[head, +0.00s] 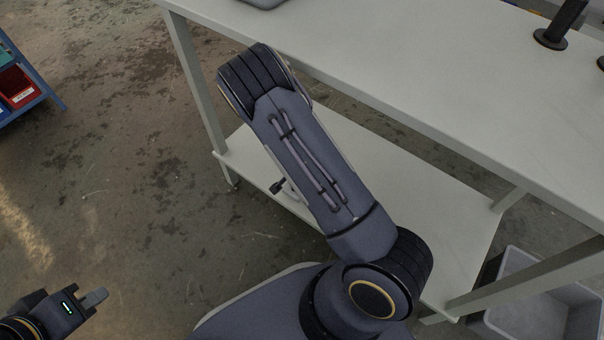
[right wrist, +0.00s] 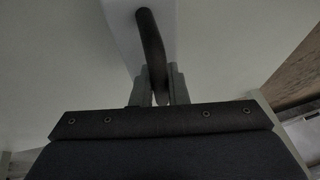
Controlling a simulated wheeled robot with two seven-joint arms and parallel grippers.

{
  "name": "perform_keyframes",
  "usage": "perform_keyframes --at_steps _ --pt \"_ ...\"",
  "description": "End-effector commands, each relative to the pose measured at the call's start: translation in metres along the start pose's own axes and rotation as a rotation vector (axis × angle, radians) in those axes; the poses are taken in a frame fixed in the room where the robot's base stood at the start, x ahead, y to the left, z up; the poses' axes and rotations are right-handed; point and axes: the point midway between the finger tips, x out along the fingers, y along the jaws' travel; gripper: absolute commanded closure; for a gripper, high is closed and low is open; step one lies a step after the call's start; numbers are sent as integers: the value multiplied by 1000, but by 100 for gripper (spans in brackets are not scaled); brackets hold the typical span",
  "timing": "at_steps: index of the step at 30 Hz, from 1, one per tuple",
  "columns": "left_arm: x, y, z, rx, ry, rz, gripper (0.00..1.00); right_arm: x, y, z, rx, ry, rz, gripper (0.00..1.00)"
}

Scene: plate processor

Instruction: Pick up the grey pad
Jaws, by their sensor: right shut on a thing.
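In the right wrist view, my right gripper (right wrist: 161,88) is shut on a dark, curved, bar-like thing (right wrist: 150,40). A pale grey flat piece (right wrist: 127,22) shows behind this bar; I cannot tell whether it is the grey pad or whether the two are joined. In the head view, a grey flat thing (head: 264,3) lies on the tabletop, cut off by the top edge; I cannot tell if it is the pad. My left gripper (head: 96,298) is at the lower left, over the floor and away from the table; its jaw gap cannot be made out.
A pale table (head: 420,85) with a lower shelf (head: 400,210) runs along the right. Black posts (head: 562,25) stand on it at the top right. A grey bin (head: 525,305) is at the lower right. A blue rack with a red bin (head: 18,88) stands at the left. Floor between is clear.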

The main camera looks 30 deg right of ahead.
Motion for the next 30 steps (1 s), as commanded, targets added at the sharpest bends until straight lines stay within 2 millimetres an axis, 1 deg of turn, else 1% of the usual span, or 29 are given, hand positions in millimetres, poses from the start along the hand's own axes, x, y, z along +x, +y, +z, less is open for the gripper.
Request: perform_keyframes --at_steps 1,2,5,10,11,12,15,18,22,26,30 --pt "-6 3 -3 0 0 0 100 -12 -3 -5 2 0 -2 100" --pt "-8 4 -4 0 0 0 100 -17 -4 -7 2 0 -2 100" --pt "-17 8 -9 0 0 0 100 -41 3 -4 -1 -2 0 100" --pt "-35 16 -18 0 0 0 100 -92 18 1 -1 -2 0 100" --pt "-37 17 -19 0 0 0 100 -100 22 2 -1 -3 0 100" --pt "-38 17 -19 0 0 0 100 -105 30 9 -2 -4 3 100" --pt "-42 19 -22 0 0 0 100 -123 46 20 -2 -3 3 100" --pt "-46 21 -23 0 0 0 100 -138 57 29 -1 -3 2 100" --pt "-48 22 -24 0 0 0 100 -151 68 37 -1 -2 1 100" --pt "-49 22 -25 0 0 0 100 -157 73 41 -1 -1 0 100" --pt "-49 22 -25 0 0 0 100 -159 75 42 0 -1 0 100"
